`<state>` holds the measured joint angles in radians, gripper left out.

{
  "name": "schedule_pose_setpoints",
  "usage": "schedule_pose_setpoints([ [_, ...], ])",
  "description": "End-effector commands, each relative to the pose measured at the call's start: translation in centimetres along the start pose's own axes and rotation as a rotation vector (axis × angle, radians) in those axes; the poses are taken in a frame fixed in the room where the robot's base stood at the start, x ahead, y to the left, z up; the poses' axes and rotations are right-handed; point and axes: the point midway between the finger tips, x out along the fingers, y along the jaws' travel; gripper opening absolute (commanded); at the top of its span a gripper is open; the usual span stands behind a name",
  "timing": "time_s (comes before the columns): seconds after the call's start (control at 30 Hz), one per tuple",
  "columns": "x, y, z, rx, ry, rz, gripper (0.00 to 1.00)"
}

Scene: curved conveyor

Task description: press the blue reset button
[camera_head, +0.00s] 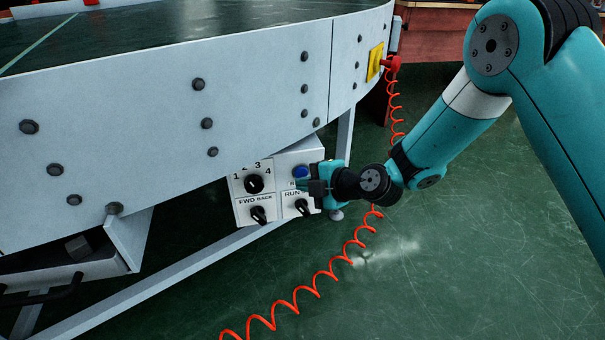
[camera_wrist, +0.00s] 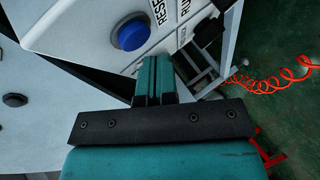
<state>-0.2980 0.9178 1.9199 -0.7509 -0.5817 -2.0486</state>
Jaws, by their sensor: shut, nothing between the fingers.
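The blue reset button (camera_head: 300,171) sits at the upper right of a white control box (camera_head: 240,205) under the conveyor's side. In the wrist view the round blue button (camera_wrist: 132,34) shows on the white box face, just ahead of my gripper's fingertips and slightly left of them. My gripper (camera_head: 304,185) is shut and empty, its tip close to the button in the head view. In the wrist view the closed teal fingers (camera_wrist: 152,75) point at the box face near the button. I cannot tell whether they touch it.
The box also carries a numbered dial (camera_head: 254,184), a FWD/BACK switch (camera_head: 259,215) and a RUN switch (camera_head: 302,208). The conveyor's bolted white side (camera_head: 250,90) overhangs the box. A red coiled cable (camera_head: 330,275) hangs below and right. Green floor lies open at right.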

Motion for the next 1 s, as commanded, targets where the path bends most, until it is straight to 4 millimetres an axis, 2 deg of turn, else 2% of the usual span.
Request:
schedule_pose_setpoints([
  [1.0,0.57,0.42,0.41,0.0,0.0,0.0,0.0],
])
